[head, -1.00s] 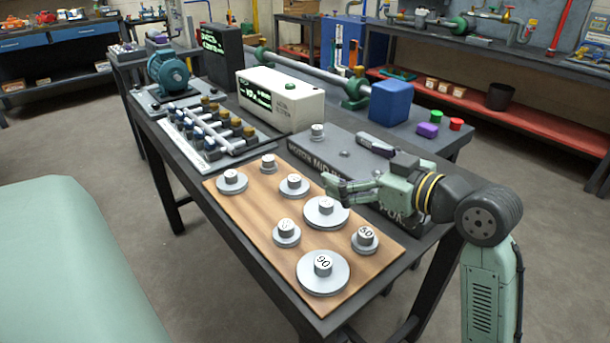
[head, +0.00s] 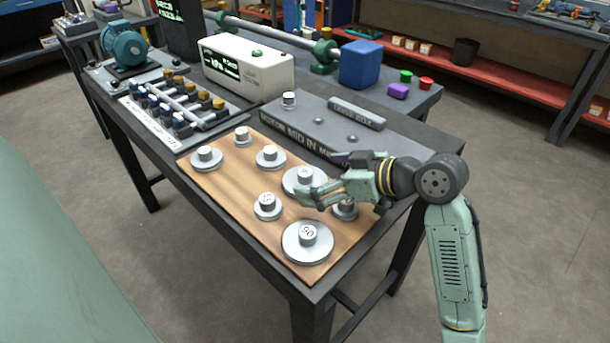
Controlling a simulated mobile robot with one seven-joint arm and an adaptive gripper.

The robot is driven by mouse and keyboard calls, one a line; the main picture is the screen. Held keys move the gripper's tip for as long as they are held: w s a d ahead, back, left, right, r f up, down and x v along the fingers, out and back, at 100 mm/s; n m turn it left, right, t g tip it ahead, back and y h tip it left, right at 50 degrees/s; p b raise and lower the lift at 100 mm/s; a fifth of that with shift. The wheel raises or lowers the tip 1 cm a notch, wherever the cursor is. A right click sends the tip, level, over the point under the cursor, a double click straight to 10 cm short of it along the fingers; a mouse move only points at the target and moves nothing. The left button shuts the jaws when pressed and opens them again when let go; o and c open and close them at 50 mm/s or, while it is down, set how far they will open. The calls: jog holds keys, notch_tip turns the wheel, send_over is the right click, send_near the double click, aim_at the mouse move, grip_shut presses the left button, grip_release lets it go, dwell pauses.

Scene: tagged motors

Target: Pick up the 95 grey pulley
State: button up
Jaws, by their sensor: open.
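Several grey pulleys with raised hubs stand on a wooden board. The large front pulley (head: 308,255) has a hub marked with what looks like 90. Behind it are a large pulley (head: 296,174) and a small one (head: 345,213), both partly covered by my gripper. Others are a middle pulley (head: 267,210), a back one (head: 270,160), a left one (head: 206,160) and a small one (head: 242,139). Their numbers are too small to read surely, so I cannot tell which is 95. My gripper (head: 304,194) is open and empty, its fingers pointing left over the board.
The wooden board (head: 225,205) lies near the front of a dark table. Behind it are a grey plate (head: 385,131), a white box (head: 245,70) and a blue block (head: 361,65). A manifold with several valves (head: 180,105) stands left. The board's left front is clear.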

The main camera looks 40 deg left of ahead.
jog(key=shift+x, duration=1.2)
jog(key=shift+c, duration=0.6)
jog(key=c, duration=1.9)
jog(key=shift+c, duration=0.2)
